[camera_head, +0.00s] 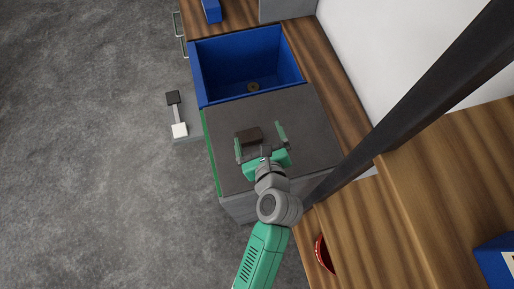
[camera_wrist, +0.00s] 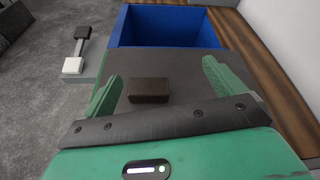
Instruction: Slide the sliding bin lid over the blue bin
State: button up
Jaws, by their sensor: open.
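The blue bin (camera_head: 205,75) is open at the top, and a small dark ring-shaped thing (camera_head: 253,87) lies on its floor. The sliding bin lid (camera_head: 300,110) is a flat dark grey slab on the near side of the blue bin, with a green edge along its left. A dark brown block handle (camera_head: 249,136) stands on the lid. My gripper (camera_head: 259,138) is open above the lid. In the wrist view, the handle (camera_wrist: 149,91) lies between my two green fingers, nearer the left one, with gaps on both sides. The blue bin (camera_wrist: 170,28) shows beyond it.
A grey box with a black and a white square (camera_head: 179,130) is left of the bins. Wooden counter (camera_head: 335,85) runs along the right by a white wall. A dark bar (camera_head: 420,90) crosses at right.

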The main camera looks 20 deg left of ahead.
aim_at(249, 136)
jog(key=s+f+m, duration=0.1)
jog(key=f, duration=0.1)
jog(key=s+f, duration=0.1)
jog(key=f, duration=0.1)
jog(key=f+m+g, duration=0.1)
jog(key=f, duration=0.1)
jog(key=shift+s+m, duration=0.3)
jog(key=shift+s, duration=0.1)
jog(key=b+x, duration=0.1)
jog(key=x, duration=0.4)
jog(key=b+x, duration=0.1)
jog(key=x, duration=0.2)
jog(key=shift+w+a+r+b, duration=0.1)
jog(key=shift+a+r+b, duration=0.05)
jog(key=shift+r+b, duration=0.2)
jog(key=c, duration=1.4)
